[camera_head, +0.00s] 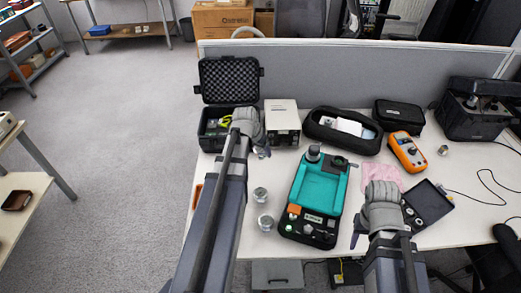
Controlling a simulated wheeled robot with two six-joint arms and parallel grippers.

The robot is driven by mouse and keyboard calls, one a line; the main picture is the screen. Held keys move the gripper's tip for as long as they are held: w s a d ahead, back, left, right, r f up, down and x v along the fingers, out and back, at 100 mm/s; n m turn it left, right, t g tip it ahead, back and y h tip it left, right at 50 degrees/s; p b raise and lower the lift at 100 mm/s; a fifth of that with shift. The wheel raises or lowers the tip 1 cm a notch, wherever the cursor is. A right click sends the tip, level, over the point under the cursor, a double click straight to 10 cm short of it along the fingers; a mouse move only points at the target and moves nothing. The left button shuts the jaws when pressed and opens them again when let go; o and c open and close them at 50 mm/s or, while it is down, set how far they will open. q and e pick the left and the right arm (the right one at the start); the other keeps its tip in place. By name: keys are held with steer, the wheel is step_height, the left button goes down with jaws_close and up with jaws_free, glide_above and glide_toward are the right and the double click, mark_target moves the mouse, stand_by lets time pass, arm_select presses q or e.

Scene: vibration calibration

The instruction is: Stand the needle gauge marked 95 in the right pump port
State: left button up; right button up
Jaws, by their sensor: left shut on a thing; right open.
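My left gripper (262,152) is at the back left of the table, in front of the beige box. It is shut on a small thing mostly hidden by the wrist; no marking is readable. My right gripper (356,236) is open, beside the right edge of the teal tray unit (318,185). The unit's black front end carries small fittings and a white label. A round grey-topped piece (313,152) stands at its back end. Two small silver round pieces, one behind (260,194) and one nearer (266,222), stand left of the unit. I cannot tell which thing is the gauge marked 95 or the right pump port.
An open black foam-lined case (229,82) stands back left beside a beige box (282,117). A black pouch (343,130), an orange meter (407,151), a pink cloth (381,174) and a dark flat case (428,201) crowd the right. A grey partition (330,73) closes the back.

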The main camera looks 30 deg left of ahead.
arm_select(q)
steer(key=shift+r, duration=0.3)
